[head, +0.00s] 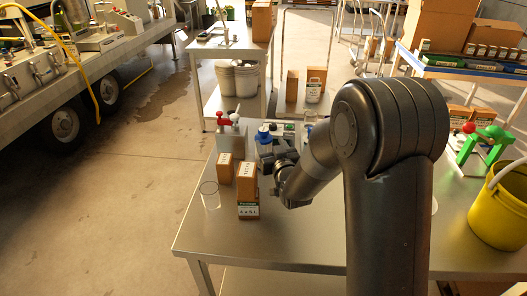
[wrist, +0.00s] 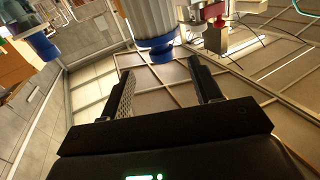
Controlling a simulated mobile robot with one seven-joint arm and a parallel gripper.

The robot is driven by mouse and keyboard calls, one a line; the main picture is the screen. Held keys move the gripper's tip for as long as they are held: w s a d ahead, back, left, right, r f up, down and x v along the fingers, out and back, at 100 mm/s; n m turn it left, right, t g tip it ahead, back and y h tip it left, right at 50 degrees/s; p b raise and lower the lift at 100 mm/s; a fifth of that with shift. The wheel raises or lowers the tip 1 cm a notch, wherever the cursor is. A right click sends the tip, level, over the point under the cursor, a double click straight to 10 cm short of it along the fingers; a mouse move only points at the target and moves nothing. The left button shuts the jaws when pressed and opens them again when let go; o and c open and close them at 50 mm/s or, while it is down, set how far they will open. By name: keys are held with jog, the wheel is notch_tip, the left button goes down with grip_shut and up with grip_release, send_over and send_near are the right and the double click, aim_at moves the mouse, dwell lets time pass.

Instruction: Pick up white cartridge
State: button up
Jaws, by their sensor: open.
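A white ribbed cylinder with a blue end, which looks like the white cartridge (wrist: 150,18), fills the top middle of the wrist view. Its blue end shows just above the gap between my fingertips, and the top of the picture cuts off its body. In the head view, a blue-topped piece (head: 264,138) stands on the steel table directly beyond my gripper (head: 279,172); it seems to be the same thing, partly hidden by my gripper. My gripper (wrist: 162,68) is open, with nothing between its fingers. I cannot tell how far the fingertips are from the cartridge.
On the steel table (head: 300,240) stand two brown cartons (head: 248,205), a clear glass beaker (head: 210,195) and a box with red and white valves (head: 230,138). The table's front left is bare.

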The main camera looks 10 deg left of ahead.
aim_at(265, 136)
jog(key=x, duration=0.7)
jog(key=shift+w+a+f, duration=0.2)
jog(key=shift+w+f, duration=0.15)
jog(key=shift+f, duration=0.05)
grip_shut()
dwell(0.3)
